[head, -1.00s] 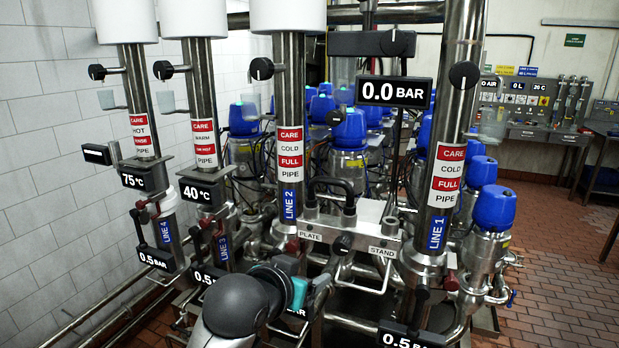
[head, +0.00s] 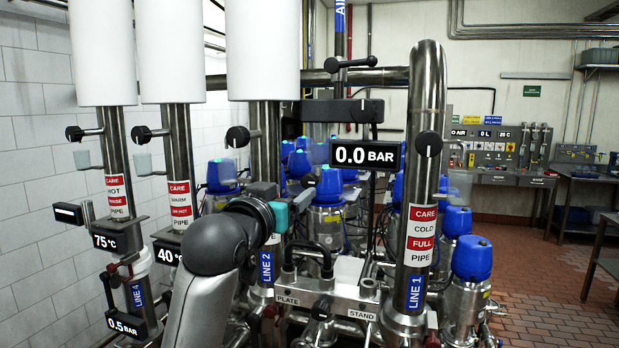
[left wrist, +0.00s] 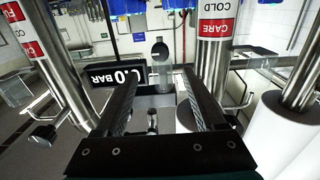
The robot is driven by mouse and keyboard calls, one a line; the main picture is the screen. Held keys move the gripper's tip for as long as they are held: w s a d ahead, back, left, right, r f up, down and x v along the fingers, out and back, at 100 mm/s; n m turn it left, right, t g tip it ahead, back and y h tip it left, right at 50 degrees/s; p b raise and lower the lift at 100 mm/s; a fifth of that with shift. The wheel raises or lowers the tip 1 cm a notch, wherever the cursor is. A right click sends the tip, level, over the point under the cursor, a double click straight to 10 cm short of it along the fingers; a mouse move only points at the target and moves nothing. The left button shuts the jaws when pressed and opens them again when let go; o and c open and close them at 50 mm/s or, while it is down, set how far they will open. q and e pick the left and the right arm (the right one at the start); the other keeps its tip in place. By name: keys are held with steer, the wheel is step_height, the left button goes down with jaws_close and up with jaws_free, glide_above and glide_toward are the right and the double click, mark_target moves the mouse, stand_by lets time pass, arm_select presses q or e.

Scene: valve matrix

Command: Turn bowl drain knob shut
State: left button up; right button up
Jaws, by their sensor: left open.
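My left gripper (head: 303,197) is raised in front of the LINE 2 pipe, partly hidden by its own wrist in the head view. In the left wrist view its two fingers (left wrist: 158,88) are apart with nothing held between them. A round black knob (left wrist: 160,50) with a white mark shows beyond the fingertips, apart from them. In the head view black knobs show on the dark box (head: 373,111), on the LINE 1 pipe (head: 428,144) and on the plate/stand block (head: 321,309). No readable label shows which one is the bowl drain knob. My right gripper is out of view.
The 0.0 BAR display (head: 366,156) hangs right of my gripper; it also shows in the left wrist view (left wrist: 112,80). Steel pipes stand close on both sides, including the LINE 1 pipe (head: 423,190). Blue-capped valves (head: 330,190) crowd behind. Tiled floor (head: 545,280) is open at right.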

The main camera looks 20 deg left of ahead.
mark_target(308, 181)
arm_select(q)
steer(key=w+p, duration=0.1)
steer(key=w, duration=0.4)
steer(key=w+p, duration=0.1)
steer(key=w, duration=0.5)
steer(key=shift+w+d+p, duration=0.2)
steer(key=shift+w+p, duration=0.05)
steer(key=shift+p, duration=0.1)
jaws_close()
stand_by(0.3)
